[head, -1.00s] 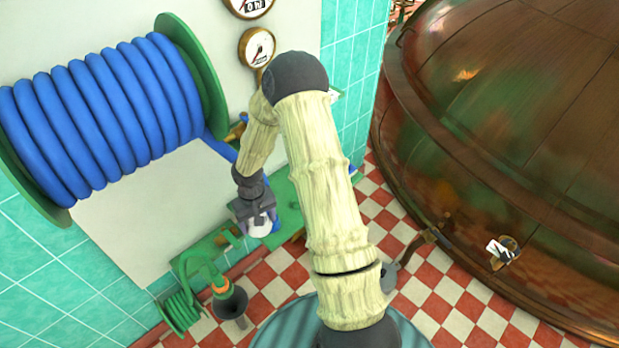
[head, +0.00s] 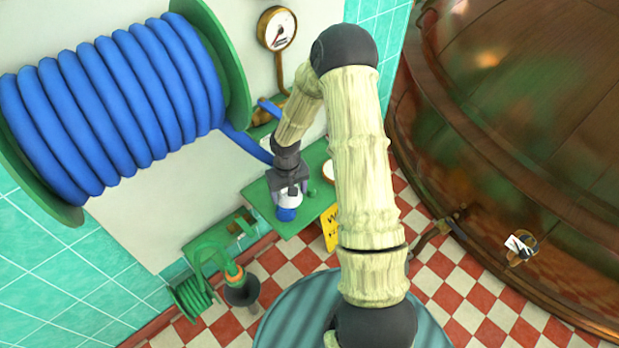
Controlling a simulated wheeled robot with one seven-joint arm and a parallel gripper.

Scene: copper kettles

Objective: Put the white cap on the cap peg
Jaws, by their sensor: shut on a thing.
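My gripper (head: 290,187) points down over the green shelf (head: 262,203) by the wall. It is shut on the white cap (head: 290,200), of which only a small part shows below the jaws. A blue round thing (head: 287,214) shows directly below the white cap; I cannot tell whether they touch. A small green knob or peg (head: 313,192) stands on the shelf just right of my gripper; I cannot tell whether it is the cap peg.
A large blue hose reel (head: 110,105) fills the upper left. A yellow sign (head: 330,228) hangs at the shelf's front edge. A green hose with a dark funnel-like end (head: 242,291) is below left. A copper kettle (head: 520,150) fills the right.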

